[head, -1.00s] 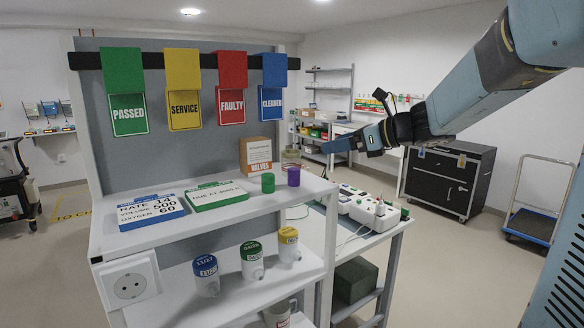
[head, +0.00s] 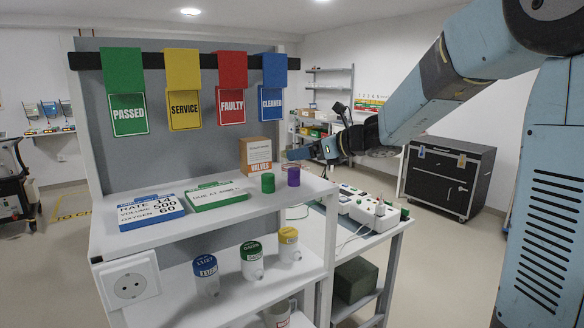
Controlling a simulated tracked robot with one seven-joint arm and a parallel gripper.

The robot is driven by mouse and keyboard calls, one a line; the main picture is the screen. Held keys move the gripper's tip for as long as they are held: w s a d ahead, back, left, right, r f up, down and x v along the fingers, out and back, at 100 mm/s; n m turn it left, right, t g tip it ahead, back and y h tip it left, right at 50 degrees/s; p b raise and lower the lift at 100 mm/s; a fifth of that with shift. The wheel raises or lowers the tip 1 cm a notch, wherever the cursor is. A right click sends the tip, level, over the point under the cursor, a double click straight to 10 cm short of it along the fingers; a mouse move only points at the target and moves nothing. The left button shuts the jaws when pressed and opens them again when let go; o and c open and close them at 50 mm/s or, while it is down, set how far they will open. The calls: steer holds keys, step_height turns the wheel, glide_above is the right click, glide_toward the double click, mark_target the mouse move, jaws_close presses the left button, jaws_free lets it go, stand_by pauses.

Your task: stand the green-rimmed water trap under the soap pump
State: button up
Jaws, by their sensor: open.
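The green-rimmed water trap (head: 252,262) is a clear cup with a green cap. It stands upright on the lower shelf of the white rack, between a blue-capped trap (head: 206,277) and a yellow-capped trap (head: 289,246). My gripper (head: 296,153) is above and behind the right end of the upper shelf, empty and well apart from the traps. Its fingers are small in this view. I cannot make out a soap pump in this view.
The upper shelf (head: 240,220) overhangs the traps. It holds two cards, a valves box (head: 256,155), and green (head: 268,183) and purple (head: 293,177) cylinders. A socket (head: 130,284) is on the rack's front left.

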steer(key=x, duration=0.3)
steer(key=shift+a+f, duration=0.15)
steer(key=shift+f, duration=0.05)
steer(key=shift+c, duration=0.2)
steer(key=c, duration=1.2)
steer(key=shift+o, duration=0.2)
steer(key=shift+d+r, duration=0.15)
steer(key=shift+r, duration=0.8)
steer(key=shift+d+r, duration=0.15)
steer(key=shift+r, duration=0.85)
steer(key=s+d+r, duration=0.6)
steer(key=d+r, duration=0.3)
steer(key=d, duration=0.3)
